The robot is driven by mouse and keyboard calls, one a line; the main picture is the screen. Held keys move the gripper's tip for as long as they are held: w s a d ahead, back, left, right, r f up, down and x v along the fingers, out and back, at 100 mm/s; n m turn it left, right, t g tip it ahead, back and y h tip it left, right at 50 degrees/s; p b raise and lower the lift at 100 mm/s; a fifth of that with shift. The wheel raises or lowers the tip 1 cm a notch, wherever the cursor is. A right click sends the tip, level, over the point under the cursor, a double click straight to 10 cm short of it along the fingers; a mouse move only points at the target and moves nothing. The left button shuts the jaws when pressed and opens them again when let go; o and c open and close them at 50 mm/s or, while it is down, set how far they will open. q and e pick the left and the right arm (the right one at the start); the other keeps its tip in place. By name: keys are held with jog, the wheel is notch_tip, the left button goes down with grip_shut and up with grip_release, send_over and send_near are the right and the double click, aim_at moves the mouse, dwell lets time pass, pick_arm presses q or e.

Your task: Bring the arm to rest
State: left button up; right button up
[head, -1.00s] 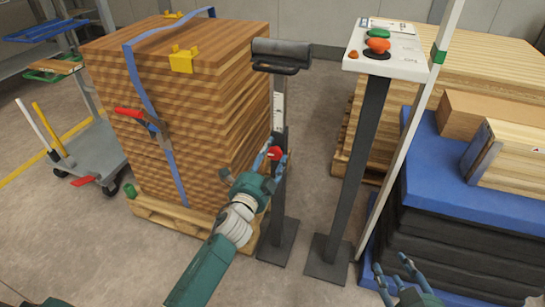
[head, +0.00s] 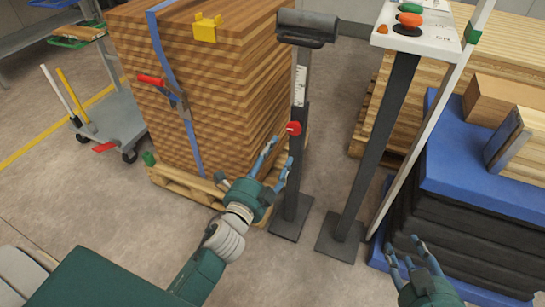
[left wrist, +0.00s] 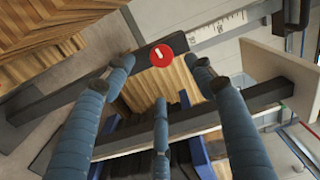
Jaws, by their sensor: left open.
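My left gripper (head: 274,160) is open beside the dark post with the red knob (head: 293,128), just in front of the stacked wood. In the left wrist view its blue fingers (left wrist: 160,90) are spread, with the red knob (left wrist: 162,55) showing beyond them and nothing held. I cannot tell whether a fingertip touches the post. My right gripper (head: 403,252) is at the lower right, in front of the black and blue stack, with its fingers apart and empty.
A strapped wood stack (head: 215,110) stands on a pallet at the left. A control stand (head: 430,25) with green and orange buttons rises right of the dark post. A blue-topped black stack (head: 470,190) fills the right. A grey cart (head: 110,115) stands at the far left.

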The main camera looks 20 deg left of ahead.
pick_arm(q)
jog(key=shift+s, duration=0.35)
